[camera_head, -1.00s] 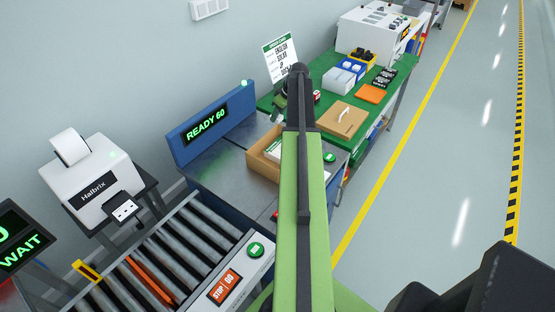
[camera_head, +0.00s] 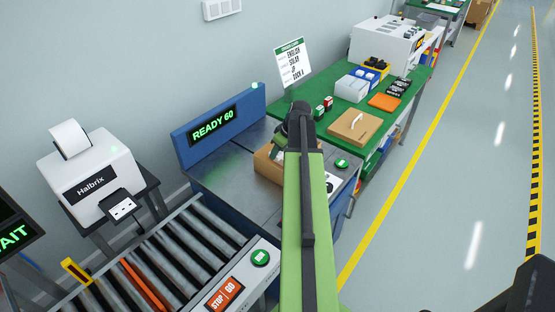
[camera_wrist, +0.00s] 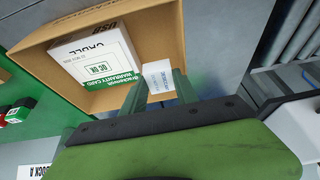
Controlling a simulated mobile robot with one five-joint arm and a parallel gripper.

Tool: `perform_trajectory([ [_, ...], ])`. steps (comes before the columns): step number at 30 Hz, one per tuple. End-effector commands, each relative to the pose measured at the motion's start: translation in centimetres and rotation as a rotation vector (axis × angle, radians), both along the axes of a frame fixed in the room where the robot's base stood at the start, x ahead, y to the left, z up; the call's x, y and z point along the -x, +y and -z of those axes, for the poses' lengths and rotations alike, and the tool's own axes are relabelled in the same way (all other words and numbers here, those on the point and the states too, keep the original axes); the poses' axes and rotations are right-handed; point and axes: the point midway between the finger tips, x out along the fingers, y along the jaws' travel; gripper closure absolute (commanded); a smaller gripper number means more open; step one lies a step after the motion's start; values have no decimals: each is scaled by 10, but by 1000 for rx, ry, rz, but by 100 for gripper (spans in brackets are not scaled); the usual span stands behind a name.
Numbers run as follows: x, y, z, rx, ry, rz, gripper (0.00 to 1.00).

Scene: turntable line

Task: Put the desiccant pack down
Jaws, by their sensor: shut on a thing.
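The desiccant pack (camera_wrist: 158,76), small and white with blue print, is between the two green fingers of my gripper (camera_wrist: 156,90) in the wrist view. My gripper is shut on it, over the near side of an open cardboard carton (camera_wrist: 157,17). I cannot tell whether the pack touches the carton floor. A white box (camera_wrist: 92,50) and a green-and-white warranty card (camera_wrist: 112,80) lie inside beside the pack. In the head view my gripper (camera_head: 281,143) is at the carton (camera_head: 266,168), which my arm partly hides; the pack cannot be made out there.
The carton stands on a steel table (camera_head: 225,175) below a blue READY 60 display (camera_head: 213,125). A roller conveyor (camera_head: 165,255) and a label printer (camera_head: 92,168) are at left. A green bench (camera_head: 330,100) with a flat cardboard box (camera_head: 355,128) lies beyond.

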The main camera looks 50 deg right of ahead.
Motion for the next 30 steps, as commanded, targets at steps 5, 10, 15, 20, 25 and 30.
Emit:
perform_trajectory([
  [5,0,0,20,0,0,0,100],
  [10,0,0,18,0,0,-1,100],
  [15,-1,1,24,-1,0,-1,100],
  [20,-1,1,29,0,0,-2,100],
  [25,-1,1,29,0,0,-2,63],
  [30,-1,1,29,0,0,-2,56],
])
